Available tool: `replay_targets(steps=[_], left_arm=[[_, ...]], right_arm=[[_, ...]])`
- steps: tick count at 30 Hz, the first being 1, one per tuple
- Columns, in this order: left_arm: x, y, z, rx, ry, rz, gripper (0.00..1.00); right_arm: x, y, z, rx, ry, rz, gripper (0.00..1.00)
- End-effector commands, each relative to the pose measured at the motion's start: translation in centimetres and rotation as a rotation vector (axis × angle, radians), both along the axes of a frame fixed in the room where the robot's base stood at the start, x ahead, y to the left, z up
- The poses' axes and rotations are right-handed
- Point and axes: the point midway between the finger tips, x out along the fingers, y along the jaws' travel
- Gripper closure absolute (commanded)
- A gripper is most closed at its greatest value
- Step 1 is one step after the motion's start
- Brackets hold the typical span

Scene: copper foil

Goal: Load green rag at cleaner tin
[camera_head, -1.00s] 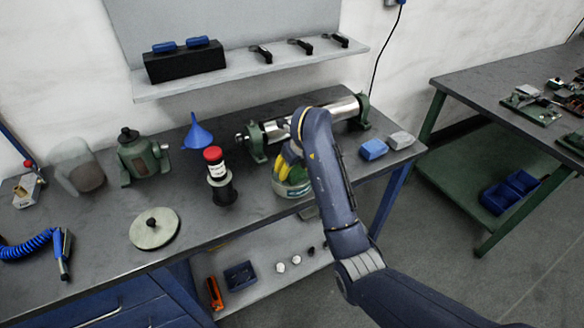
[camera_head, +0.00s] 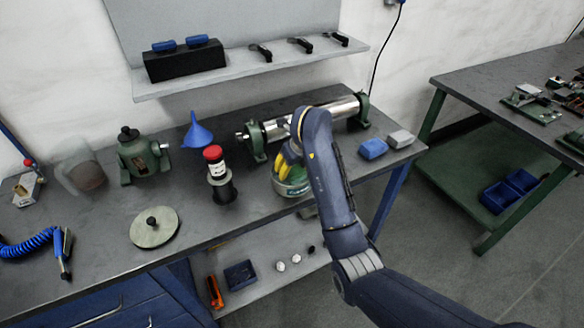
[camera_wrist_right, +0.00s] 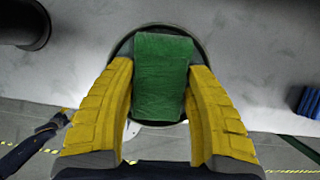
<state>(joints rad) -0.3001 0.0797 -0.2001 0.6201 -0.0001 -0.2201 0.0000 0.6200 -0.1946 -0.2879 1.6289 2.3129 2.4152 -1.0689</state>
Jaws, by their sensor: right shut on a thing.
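The green rag (camera_wrist_right: 162,75) is an upright folded cloth pinched between the two yellow fingers of my right gripper (camera_wrist_right: 160,105). The cleaner tin (camera_head: 291,189) is a round, pale green, labelled container near the bench's front edge. In the wrist view its round rim (camera_wrist_right: 117,48) shows around and behind the rag, so the rag is over or in the mouth; its depth is unclear. In the head view my right gripper (camera_head: 284,165) points down at the tin, partly hidden by my forearm. My left gripper is not seen.
Behind is a metal roller on green stands (camera_head: 285,125). Blue (camera_head: 372,149) and grey blocks lie to the right. A round lidded disc (camera_head: 154,228) and blue funnel (camera_head: 196,132) are further left.

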Motion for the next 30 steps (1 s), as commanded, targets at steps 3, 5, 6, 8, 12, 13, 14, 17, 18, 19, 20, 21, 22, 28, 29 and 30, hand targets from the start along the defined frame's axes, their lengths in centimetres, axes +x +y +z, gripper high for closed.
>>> replay_targets(steps=[3,5,6,8,12,13,14,17,18,19,20,21,22,28,29,30], left_arm=[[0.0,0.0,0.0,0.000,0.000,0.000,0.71],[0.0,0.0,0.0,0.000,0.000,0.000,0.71],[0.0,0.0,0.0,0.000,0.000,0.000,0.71],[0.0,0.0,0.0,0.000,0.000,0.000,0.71],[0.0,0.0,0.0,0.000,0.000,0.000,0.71],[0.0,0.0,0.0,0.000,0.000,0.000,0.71],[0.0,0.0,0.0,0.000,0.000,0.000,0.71],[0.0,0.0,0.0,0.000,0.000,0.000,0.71],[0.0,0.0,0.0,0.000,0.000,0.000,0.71],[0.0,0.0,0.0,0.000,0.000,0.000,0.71],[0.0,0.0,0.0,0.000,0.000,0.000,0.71],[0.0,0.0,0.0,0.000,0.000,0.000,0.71],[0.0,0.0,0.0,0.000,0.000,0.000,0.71],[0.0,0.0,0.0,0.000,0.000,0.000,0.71],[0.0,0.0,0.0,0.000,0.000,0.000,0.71],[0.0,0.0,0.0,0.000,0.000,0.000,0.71]], right_arm=[[-0.1,0.0,-0.2,-0.001,0.003,0.000,0.72],[-0.1,0.0,-0.2,-0.001,0.003,0.000,0.72],[-0.1,0.0,-0.2,0.000,0.003,-0.001,0.72],[-0.1,0.0,-0.1,0.000,0.003,-0.001,0.72],[0.0,0.0,0.5,-0.001,0.002,0.000,0.72],[0.0,0.0,0.7,-0.002,0.001,0.001,0.72],[0.0,0.0,1.0,-0.002,0.001,0.001,0.72],[0.0,0.0,1.6,-0.003,0.001,-0.001,0.72],[0.0,0.0,1.9,-0.002,0.001,0.000,0.72],[0.0,0.0,2.1,-0.001,0.001,-0.001,0.72],[0.0,0.0,2.3,-0.001,0.000,0.000,0.72],[0.0,0.0,2.6,-0.001,0.000,0.000,0.72],[0.0,0.0,2.9,0.000,0.000,0.000,0.72],[0.0,-0.1,4.2,-0.002,-0.001,-0.001,0.72],[0.0,-0.1,4.4,-0.002,-0.001,-0.001,0.72],[0.0,-0.1,4.6,-0.002,-0.001,-0.001,0.72]])
